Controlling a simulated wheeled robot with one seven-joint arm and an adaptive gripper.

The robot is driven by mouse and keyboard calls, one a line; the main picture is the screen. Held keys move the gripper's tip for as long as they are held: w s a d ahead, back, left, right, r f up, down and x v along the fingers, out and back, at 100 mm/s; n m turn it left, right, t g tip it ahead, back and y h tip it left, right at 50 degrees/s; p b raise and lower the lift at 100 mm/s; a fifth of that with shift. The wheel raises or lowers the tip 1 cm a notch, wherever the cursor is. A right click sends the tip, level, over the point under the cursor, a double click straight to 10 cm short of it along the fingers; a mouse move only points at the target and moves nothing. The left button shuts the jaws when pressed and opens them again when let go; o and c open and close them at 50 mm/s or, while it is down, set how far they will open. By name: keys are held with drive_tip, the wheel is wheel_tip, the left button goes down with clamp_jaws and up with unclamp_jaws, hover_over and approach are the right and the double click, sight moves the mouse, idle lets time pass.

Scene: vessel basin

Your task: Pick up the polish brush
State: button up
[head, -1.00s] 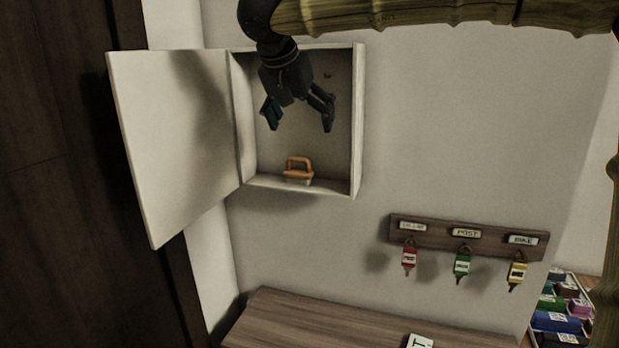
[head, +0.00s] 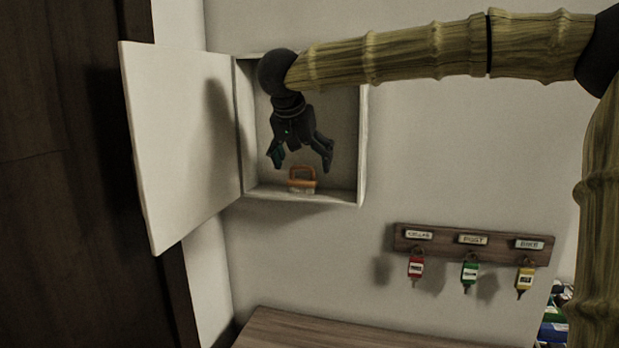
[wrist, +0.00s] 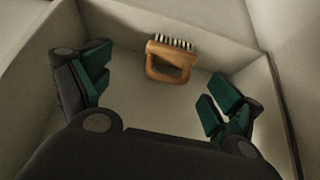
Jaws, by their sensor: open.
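The polish brush (head: 302,181) has an orange-brown wooden body with a loop handle and pale bristles. It stands on the floor of the open white wall cabinet (head: 363,150), handle up. It also shows in the wrist view (wrist: 170,60), with dark and white bristles at the top and the handle loop towards me. My gripper (head: 301,163) is open and empty, pointing down above the brush inside or in front of the cabinet opening. In the wrist view, its green-padded fingers (wrist: 157,98) are spread wide, with the brush beyond and between them, apart from both.
The cabinet door (head: 180,145) is swung open to the left. A key rack (head: 470,244) with red, green and yellow tags hangs at the right. A wooden surface (head: 300,330) lies below. The cabinet walls stand close on both sides of my gripper.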

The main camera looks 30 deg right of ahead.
sight(304, 180)
drive_tip(key=x, duration=0.1)
drive_tip(key=p+x, duration=0.1)
drive_tip(key=x, duration=0.1)
drive_tip(key=p+x, duration=0.1)
drive_tip(key=x, duration=0.1)
drive_tip(key=shift+w+a+f, duration=0.15)
drive_tip(key=shift+w+a, duration=0.15)
drive_tip(key=shift+a, duration=0.1)
drive_tip(key=shift+w+a+f, duration=0.2)
drive_tip(key=shift+w+f, duration=0.05)
drive_tip(key=shift+f, duration=0.2)
drive_tip(key=shift+a, duration=0.3)
drive_tip(key=shift+a+r, duration=0.15)
drive_tip(key=shift+c, duration=0.4)
drive_tip(key=c, duration=0.4)
drive_tip(key=shift+d, duration=0.35)
drive_tip(key=c, duration=0.3)
drive_tip(key=shift+s+d+f, duration=0.1)
drive_tip(key=shift+d+f, duration=0.2)
drive_tip(key=shift+d, duration=0.25)
drive_tip(key=shift+c, duration=1.1)
